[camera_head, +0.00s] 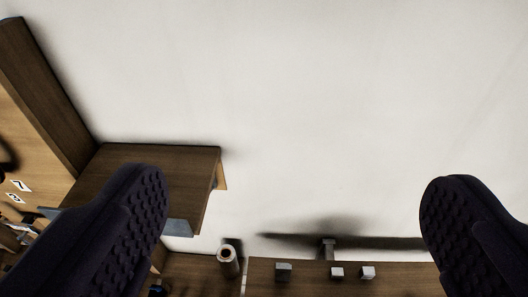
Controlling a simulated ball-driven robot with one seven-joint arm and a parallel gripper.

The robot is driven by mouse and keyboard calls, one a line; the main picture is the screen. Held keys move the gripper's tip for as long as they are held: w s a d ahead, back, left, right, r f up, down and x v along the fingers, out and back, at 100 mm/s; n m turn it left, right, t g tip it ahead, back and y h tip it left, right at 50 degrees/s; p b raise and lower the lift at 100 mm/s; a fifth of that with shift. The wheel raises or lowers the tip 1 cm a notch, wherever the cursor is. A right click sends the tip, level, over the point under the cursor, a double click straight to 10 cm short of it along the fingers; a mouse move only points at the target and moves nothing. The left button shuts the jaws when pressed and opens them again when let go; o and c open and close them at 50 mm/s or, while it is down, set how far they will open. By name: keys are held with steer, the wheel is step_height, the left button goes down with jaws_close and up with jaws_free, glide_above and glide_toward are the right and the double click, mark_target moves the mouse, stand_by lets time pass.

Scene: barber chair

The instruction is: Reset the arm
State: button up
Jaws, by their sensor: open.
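My gripper (295,215) shows at the bottom of the view. Its two dark, studded fingers stand wide apart at the lower left and lower right. Nothing is between the fingertips but the view of the wall and the furniture behind. The rest of my arm is out of view.
A pale wall (300,90) fills most of the view. A brown wooden box or shelf (150,165) is behind the left finger. A wooden board (330,285) with small grey blocks (337,272) runs along the bottom, beside a pale cylinder (228,260). The upper middle is clear.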

step_height(320, 180, down, 33)
steer(key=b, duration=3.2)
steer(key=shift+f, duration=0.1)
